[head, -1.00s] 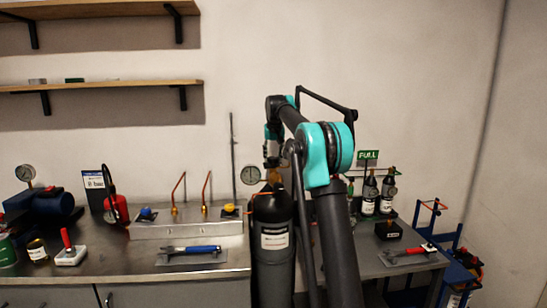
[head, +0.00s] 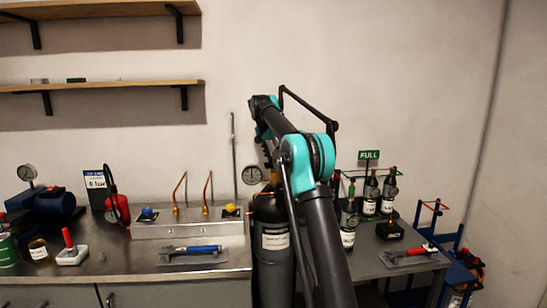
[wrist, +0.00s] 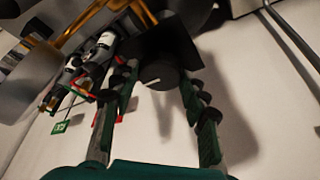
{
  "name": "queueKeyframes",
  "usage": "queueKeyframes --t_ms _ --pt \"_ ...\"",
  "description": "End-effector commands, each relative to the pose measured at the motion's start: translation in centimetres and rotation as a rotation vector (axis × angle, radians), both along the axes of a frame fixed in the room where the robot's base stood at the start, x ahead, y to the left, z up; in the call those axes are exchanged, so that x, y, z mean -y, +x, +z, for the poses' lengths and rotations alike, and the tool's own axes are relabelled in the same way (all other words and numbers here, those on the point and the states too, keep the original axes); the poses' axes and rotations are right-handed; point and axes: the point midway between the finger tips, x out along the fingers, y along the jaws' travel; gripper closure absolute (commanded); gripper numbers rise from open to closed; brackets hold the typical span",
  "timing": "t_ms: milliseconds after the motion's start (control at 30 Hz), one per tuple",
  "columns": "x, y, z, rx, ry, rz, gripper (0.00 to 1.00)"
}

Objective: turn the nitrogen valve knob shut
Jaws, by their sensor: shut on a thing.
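A dark round knob (wrist: 158,75) with a white line on its face sits between the two fingers of my gripper (wrist: 158,82) in the wrist view. The fingers, with green and black pads, are shut on the knob from both sides. In the head view my gripper (head: 266,150) is above and beside the tall dark gas cylinder (head: 274,280), near its top. My arm hides the knob and much of the valve there. The cylinder's white label is too small to read.
A dial gauge (head: 251,175) is just left of the cylinder top. A steel manifold (head: 185,229) with a blue knob (head: 148,213) and a yellow knob (head: 231,209) stands on the left bench. Small bottles (head: 370,190) and a green FULL sign (head: 369,155) are to the right.

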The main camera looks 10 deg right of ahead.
Motion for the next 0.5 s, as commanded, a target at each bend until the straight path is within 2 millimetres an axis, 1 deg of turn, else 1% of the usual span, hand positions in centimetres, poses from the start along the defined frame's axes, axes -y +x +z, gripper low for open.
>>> queueKeyframes --t_ms 200,500 --pt "-0.02 0.07 0.04 0.002 0.0 -0.032 0.85" --pt "-0.03 0.06 0.03 0.002 0.0 -0.035 0.85"
